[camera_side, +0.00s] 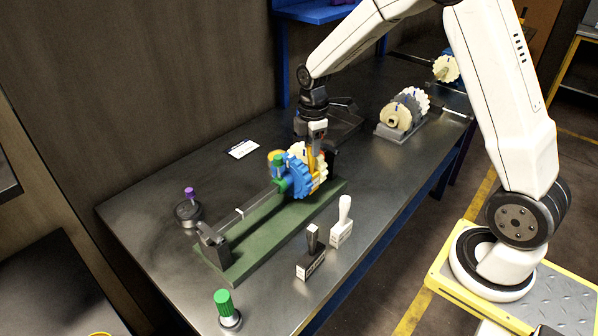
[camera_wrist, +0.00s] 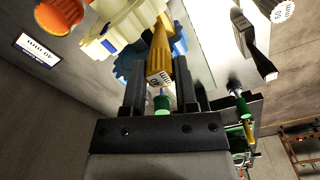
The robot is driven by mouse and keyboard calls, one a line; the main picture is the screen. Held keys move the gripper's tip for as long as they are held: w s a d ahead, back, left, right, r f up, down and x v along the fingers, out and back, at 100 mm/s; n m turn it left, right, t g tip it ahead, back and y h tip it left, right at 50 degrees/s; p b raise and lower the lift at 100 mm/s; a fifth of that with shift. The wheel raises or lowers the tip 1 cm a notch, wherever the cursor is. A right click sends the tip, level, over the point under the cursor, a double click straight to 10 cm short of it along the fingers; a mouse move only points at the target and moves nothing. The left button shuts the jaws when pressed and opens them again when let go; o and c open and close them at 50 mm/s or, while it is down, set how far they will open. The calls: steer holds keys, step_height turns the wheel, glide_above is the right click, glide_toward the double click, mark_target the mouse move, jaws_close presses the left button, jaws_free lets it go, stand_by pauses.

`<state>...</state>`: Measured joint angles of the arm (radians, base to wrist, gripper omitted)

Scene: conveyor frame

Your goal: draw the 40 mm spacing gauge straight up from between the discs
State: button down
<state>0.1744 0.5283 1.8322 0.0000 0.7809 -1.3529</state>
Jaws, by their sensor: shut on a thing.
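The yellow-orange spacing gauge (camera_wrist: 160,52) has a pale printed label on its end, too small to read surely. My gripper (camera_wrist: 159,78) is shut on it, one dark finger on each side. In the side view my gripper (camera_side: 314,130) points down over the gauge (camera_side: 313,157), which is upright. The gauge's lower part is between a blue toothed disc (camera_side: 294,176) and a cream toothed disc (camera_side: 322,168). The wrist view also shows the cream disc (camera_wrist: 112,28) and the blue disc (camera_wrist: 128,64) around the gauge. Its lower end is hidden.
The discs stand on a green base (camera_side: 250,232) with a grey end block (camera_side: 213,246). A black-handled block (camera_side: 311,262) and a white-handled block (camera_side: 341,225) stand in front. A green-topped piece (camera_side: 226,308), a purple-knobbed piece (camera_side: 188,212) and a card (camera_side: 243,149) are apart.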

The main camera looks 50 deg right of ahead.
steer(key=shift+r, duration=3.15)
